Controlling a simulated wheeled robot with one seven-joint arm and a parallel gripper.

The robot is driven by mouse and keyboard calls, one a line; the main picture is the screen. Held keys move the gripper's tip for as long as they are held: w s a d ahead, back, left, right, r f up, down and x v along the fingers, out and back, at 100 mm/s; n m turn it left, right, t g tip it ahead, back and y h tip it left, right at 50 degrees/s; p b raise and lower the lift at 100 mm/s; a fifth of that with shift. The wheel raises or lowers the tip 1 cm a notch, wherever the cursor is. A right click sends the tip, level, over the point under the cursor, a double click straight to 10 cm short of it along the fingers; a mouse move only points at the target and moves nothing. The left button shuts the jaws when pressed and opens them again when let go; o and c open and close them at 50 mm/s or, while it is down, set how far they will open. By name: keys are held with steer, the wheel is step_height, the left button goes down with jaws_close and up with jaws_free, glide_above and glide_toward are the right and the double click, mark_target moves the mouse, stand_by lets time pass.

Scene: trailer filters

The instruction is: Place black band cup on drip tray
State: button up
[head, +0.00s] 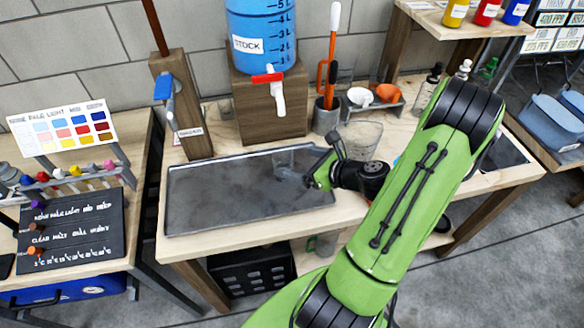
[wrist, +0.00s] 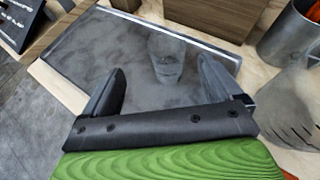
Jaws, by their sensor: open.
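A clear cup (head: 288,163) stands on the grey drip tray (head: 205,212), toward its right half. In the wrist view the same cup (wrist: 166,48) is upright on the tray (wrist: 75,55), beyond and between my fingertips. A black band on it cannot be made out clearly. My gripper (head: 312,174) is low over the right part of the tray, close to the cup. In the wrist view my gripper (wrist: 160,68) is open, with a gap between the fingers and nothing held.
A clear container (head: 364,136) stands on the bench right of the tray, beside a grey tool holder (head: 326,118). A blue stock tank (head: 262,35) sits on a wooden block (head: 270,105) behind the tray, its tap overhanging it. The tray's left half is bare.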

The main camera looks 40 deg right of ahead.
steer(key=s+a+r+n+g+y, duration=0.1)
steer(key=a+r+n+g, duration=0.2)
steer(key=a+n, duration=0.55)
steer(key=s+a+r+n+g, duration=0.1)
steer(key=a+r+n+g, duration=0.25)
steer(key=a+n, duration=0.5)
steer(key=s+a+r+n+h, duration=0.3)
steer(key=s+r+n, duration=0.7)
steer(key=n, duration=0.6)
steer(key=shift+s, duration=1.2)
steer(key=shift+a, duration=0.1)
